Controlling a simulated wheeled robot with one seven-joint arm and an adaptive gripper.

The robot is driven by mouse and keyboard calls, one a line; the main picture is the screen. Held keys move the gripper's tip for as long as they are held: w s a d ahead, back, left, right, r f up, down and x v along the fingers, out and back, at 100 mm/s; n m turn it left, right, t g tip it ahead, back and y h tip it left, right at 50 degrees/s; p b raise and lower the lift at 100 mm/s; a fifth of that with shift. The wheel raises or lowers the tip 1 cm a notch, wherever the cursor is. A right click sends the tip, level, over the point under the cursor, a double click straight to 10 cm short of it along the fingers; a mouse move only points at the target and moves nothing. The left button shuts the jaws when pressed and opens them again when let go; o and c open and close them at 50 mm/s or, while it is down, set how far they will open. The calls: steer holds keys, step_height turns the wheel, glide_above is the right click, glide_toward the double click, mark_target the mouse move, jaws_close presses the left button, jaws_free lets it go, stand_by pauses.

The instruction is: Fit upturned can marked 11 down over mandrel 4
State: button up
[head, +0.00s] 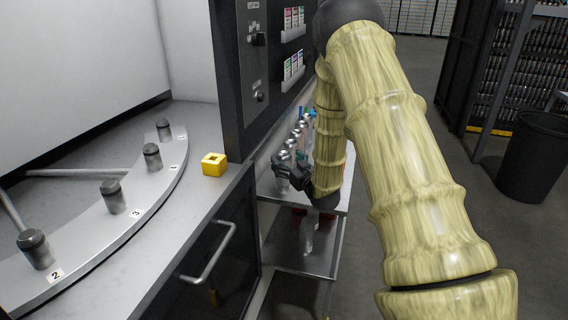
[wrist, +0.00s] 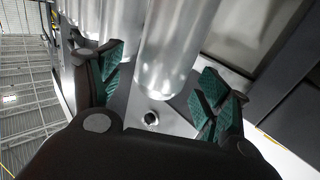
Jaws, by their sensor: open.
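The dark mandrels stand in a curved row on the grey ring at left in the head view. The two nearer tags read 2 and 3; the two farther mandrels, the third (head: 152,157) and the farthest (head: 164,130), have tags too small to tell which is 4. My gripper (head: 286,172) is at the shelf of cans beside the machine. In the wrist view my gripper (wrist: 160,88) is open, with a shiny silver can (wrist: 178,50) between its green-padded fingers. No number shows on this can, so I cannot tell whether it is can 11.
More silver cans (wrist: 120,20) stand close to the left finger in the wrist view. A yellow block (head: 214,164) sits on the machine's ledge, between the ring and the shelf. A dark panel with a metal handle (head: 209,254) is below the ledge. A black bin (head: 533,157) stands far right.

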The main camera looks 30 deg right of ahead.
steer(key=shift+w+d, duration=0.1)
steer(key=shift+w, duration=1)
steer(key=c, duration=0.8)
steer(key=shift+r, duration=0.15)
